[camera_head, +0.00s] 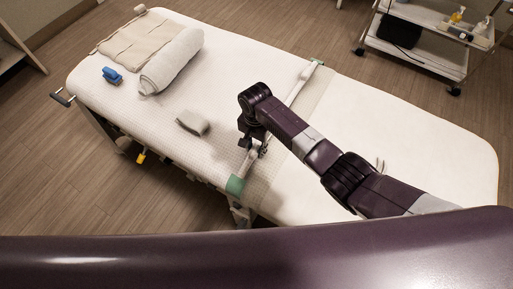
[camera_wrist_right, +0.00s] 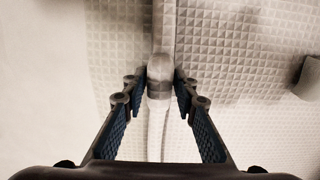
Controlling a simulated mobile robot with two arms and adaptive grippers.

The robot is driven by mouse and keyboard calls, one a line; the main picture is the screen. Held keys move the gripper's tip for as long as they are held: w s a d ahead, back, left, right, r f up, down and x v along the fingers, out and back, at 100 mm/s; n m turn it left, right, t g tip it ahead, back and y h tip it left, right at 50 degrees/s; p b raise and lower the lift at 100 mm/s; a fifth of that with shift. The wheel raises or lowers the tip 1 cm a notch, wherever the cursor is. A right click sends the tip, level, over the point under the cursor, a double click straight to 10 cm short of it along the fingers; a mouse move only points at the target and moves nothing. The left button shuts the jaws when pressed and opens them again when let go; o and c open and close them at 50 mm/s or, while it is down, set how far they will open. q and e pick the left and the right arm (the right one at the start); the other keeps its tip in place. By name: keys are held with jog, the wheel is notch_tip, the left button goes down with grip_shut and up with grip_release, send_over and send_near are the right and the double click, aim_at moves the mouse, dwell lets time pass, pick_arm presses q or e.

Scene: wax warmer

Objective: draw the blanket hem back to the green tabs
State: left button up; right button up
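The white waffle-textured blanket (camera_head: 225,100) covers the left part of the bed. Its hem (camera_head: 285,103) is a pale raised band crossing the bed, running up the middle of the right wrist view (camera_wrist_right: 163,25). A green tab (camera_head: 235,185) lies at the near bed edge by the hem's near end, and another green tab (camera_head: 318,62) is at the far edge. My right gripper (camera_head: 256,149) is over the hem near its near end. In the wrist view its fingers (camera_wrist_right: 160,88) are apart, one on each side of a pale rounded piece on the hem; contact is unclear. My left gripper is not in view.
A rolled white towel (camera_head: 172,62), a folded beige cloth (camera_head: 133,40), a blue object (camera_head: 112,75) and a grey block (camera_head: 192,123) lie on the bed's left part. A cart (camera_head: 425,50) stands at the upper right. The bed's right end is bare.

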jog(key=shift+o, duration=1.1)
jog(key=shift+r, duration=0.1)
notch_tip(320, 180, up, 12)
jog(key=shift+a, duration=0.1)
